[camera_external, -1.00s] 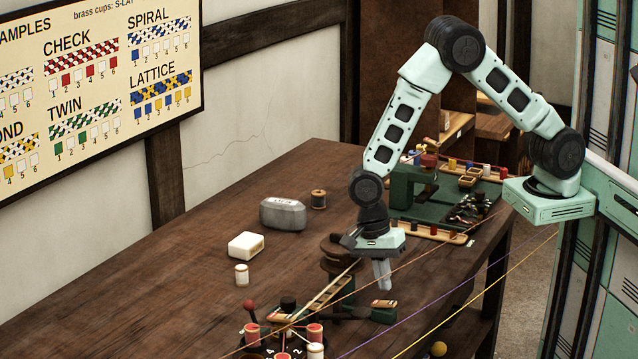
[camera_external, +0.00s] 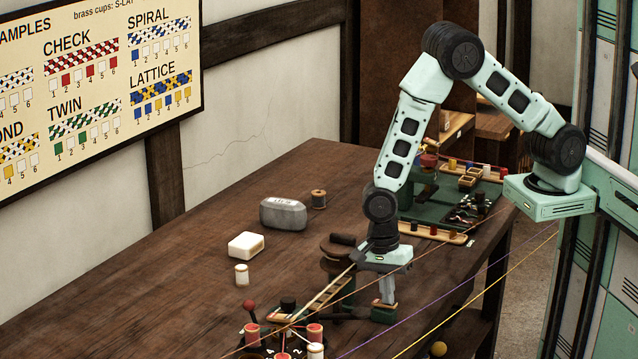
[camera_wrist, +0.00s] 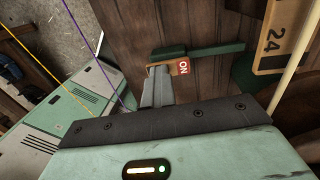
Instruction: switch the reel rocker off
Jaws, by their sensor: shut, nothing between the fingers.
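The reel rocker (camera_wrist: 204,49) is a green bar with a red end plate reading "ON" in the wrist view. In the outside view its green housing (camera_external: 384,316) sits near the table's front edge. My gripper (camera_external: 386,300) is shut and empty, pointing down with its fingertips right at the rocker. In the wrist view the fingertips (camera_wrist: 158,72) are beside the red ON plate, overlapping the tan end of the rocker. I cannot tell whether they touch it. The other end of the rocker's face is hidden behind the fingers.
A plate marked 24 (camera_wrist: 272,38) lies close by in the wrist view. Coloured yarns cross the front, including a purple one (camera_external: 425,307). The braiding stand (camera_external: 285,335) with red bobbins is to the left. A grey block (camera_external: 283,214) and white block (camera_external: 246,246) lie farther back.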

